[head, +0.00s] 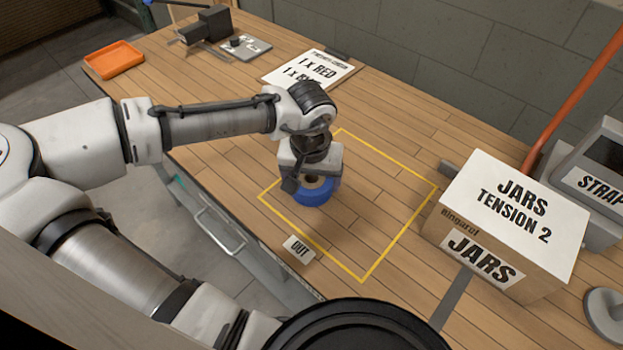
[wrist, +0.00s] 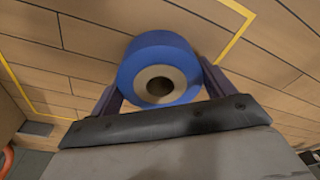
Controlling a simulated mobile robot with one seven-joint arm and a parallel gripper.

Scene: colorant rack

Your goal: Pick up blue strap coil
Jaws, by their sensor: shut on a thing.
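The blue strap coil (head: 314,194) is a blue ring with a tan core. It is under my gripper (head: 312,180), inside the yellow outline at its left side in the head view. In the wrist view the blue strap coil (wrist: 158,70) sits between the two dark fingers of my gripper (wrist: 160,88), one finger on each side. My gripper is shut on the coil. My wrist hides part of the coil in the head view. I cannot tell whether the coil touches the table or is slightly above it.
A cardboard box labelled JARS (head: 470,250) stands right of the yellow outline (head: 398,228). A grey STRAP bin (head: 590,185) is at far right. An OUT label (head: 299,248) lies at the near edge. An orange tray (head: 114,59) and paper sign (head: 308,73) are farther back.

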